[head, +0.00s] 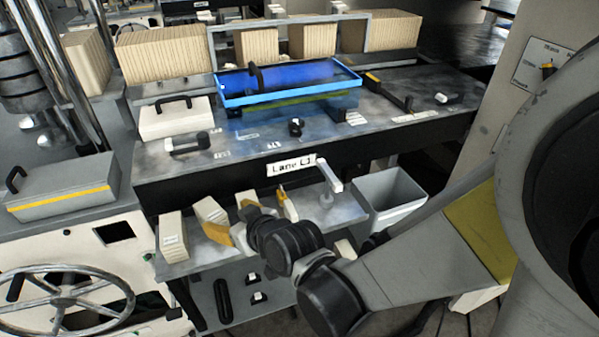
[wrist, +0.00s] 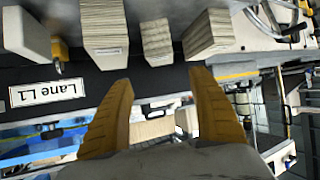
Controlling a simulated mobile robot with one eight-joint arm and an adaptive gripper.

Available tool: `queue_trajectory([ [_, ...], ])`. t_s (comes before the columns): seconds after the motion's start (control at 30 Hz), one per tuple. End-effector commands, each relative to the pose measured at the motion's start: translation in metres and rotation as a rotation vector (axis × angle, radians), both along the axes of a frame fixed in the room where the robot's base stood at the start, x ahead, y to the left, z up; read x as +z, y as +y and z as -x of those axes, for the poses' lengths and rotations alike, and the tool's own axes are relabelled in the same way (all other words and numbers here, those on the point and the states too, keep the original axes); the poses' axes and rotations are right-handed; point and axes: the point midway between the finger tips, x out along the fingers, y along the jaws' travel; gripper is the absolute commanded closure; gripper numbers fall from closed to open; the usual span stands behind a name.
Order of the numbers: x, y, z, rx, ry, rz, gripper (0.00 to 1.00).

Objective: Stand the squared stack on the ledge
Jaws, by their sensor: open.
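Three cream paper stacks stand on the grey lower ledge (head: 340,212) below the lane sign: a left one (head: 172,238), a middle one (head: 210,211) and a right one (head: 247,198). The wrist view shows them in reversed order: left stack (wrist: 207,34), middle stack (wrist: 156,42) with uneven layers, right stack (wrist: 103,32). I cannot tell which is the squared stack. My gripper (head: 224,215) is open and empty, close to the middle stack and partly covering the right one. Its yellow fingers (wrist: 161,80) are apart, with the middle stack beyond their tips.
A pale block (head: 290,208) with a yellow part stands right of the stacks. The dark bench above holds a blue tray (head: 235,101), a white box (head: 176,119) and paper rows (head: 165,55) behind. A grey bin (head: 392,190) stands right of the ledge.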

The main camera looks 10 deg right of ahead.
Motion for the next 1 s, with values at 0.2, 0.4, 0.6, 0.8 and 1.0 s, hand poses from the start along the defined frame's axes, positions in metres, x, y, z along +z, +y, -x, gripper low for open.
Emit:
queue_trajectory([
  [0.2, 0.022, -0.064, 0.000, -0.116, 0.079, 0.040, 0.31],
  [0.4, 0.046, -0.172, 0.034, -0.327, 0.229, 0.096, 0.31],
  [0.6, 0.056, -0.250, 0.093, -0.516, 0.361, 0.128, 0.31],
  [0.8, 0.057, -0.281, 0.127, -0.607, 0.426, 0.139, 0.31],
  [1.0, 0.057, -0.284, 0.131, -0.617, 0.434, 0.141, 0.31],
])
